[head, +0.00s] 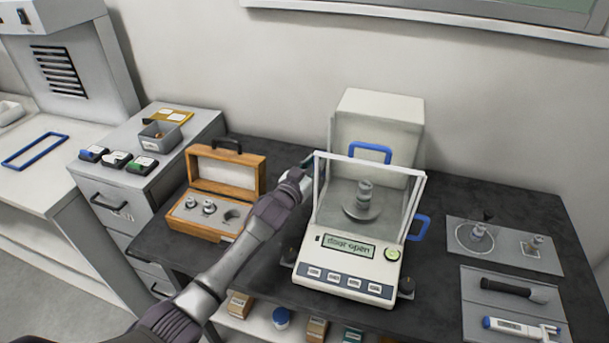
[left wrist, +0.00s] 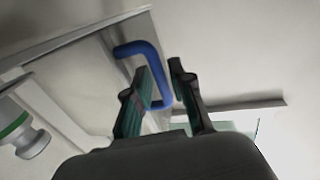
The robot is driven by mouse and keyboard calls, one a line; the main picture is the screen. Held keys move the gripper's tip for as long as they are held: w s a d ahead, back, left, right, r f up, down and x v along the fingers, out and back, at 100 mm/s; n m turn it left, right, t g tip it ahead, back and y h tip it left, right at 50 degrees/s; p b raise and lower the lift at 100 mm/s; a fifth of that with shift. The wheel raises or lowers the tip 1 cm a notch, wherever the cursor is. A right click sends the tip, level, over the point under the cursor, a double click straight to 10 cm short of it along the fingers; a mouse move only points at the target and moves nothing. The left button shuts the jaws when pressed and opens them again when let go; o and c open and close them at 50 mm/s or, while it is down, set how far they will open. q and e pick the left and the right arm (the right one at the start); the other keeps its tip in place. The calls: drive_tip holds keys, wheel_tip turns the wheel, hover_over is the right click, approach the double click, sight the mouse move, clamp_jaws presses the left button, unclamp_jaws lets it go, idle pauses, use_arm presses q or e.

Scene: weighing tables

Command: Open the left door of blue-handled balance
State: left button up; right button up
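The blue-handled balance (head: 345,283) stands on the dark table, and its display reads "door open". A stack of metal weights (head: 364,195) is on its pan. One blue handle (head: 370,152) shows at the top rear and another (head: 420,228) on the right side. My left gripper (head: 308,163) is at the balance's left side, its fingers partly hidden in the head view. In the left wrist view, a blue handle (left wrist: 158,62) has its outer bar between my open left fingers (left wrist: 160,75), with a gap on the right. My right gripper is not in view.
A grey mat (head: 505,262) with weights lies to the right, with a brush and a pen-like device on another mat. A drawer cabinet (head: 115,205) is at the left.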

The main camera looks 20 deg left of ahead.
use_arm(q)
drive_tip(key=v, duration=1.1)
drive_tip(key=shift+s+a, duration=0.1)
